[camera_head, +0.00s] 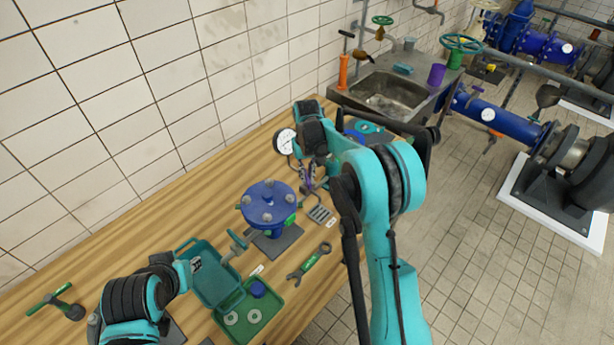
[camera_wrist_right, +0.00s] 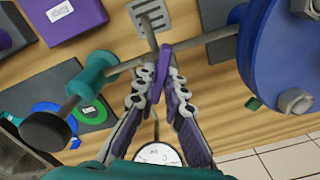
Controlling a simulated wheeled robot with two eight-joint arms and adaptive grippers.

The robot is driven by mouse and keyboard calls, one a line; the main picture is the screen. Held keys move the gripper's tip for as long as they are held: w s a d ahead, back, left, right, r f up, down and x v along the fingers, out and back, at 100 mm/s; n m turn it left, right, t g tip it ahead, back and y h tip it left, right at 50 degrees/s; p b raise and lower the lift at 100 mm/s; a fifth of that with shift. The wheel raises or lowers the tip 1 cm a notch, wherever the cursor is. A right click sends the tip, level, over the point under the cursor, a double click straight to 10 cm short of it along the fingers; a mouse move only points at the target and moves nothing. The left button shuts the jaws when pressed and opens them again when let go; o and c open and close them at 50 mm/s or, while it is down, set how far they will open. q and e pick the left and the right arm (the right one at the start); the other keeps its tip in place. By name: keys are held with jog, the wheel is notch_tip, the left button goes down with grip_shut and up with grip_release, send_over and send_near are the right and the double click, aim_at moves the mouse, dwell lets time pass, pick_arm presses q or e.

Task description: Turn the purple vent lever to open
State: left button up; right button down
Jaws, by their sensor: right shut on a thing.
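The purple vent lever (camera_wrist_right: 163,62) shows in the right wrist view as a short upright bar beside a grey pipe that runs to the blue flanged vessel (camera_wrist_right: 284,55). My right gripper (camera_wrist_right: 158,82) is shut on the lever, with a fingertip on each side of it. In the head view the right gripper (camera_head: 308,180) is to the right of the blue flanged vessel (camera_head: 268,205), and my arm and fingers largely hide the lever. My left gripper (camera_head: 190,268) is low on the left by a teal tray; its fingers are too unclear to judge.
A white pressure gauge (camera_head: 284,142) stands close to my right gripper. A teal tray (camera_head: 210,285), a green tray (camera_head: 270,312) with rings, and a wrench (camera_head: 309,264) lie on the wooden bench. A sink (camera_head: 385,97) is beyond. The bench's back left is clear.

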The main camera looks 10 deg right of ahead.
aim_at(307, 177)
jog(key=n+b, duration=0.1)
jog(key=n, duration=0.5)
jog(key=shift+n, duration=0.4)
dwell(0.3)
jog(key=c, duration=1.6)
grip_release()
notch_tip(307, 177, up, 12)
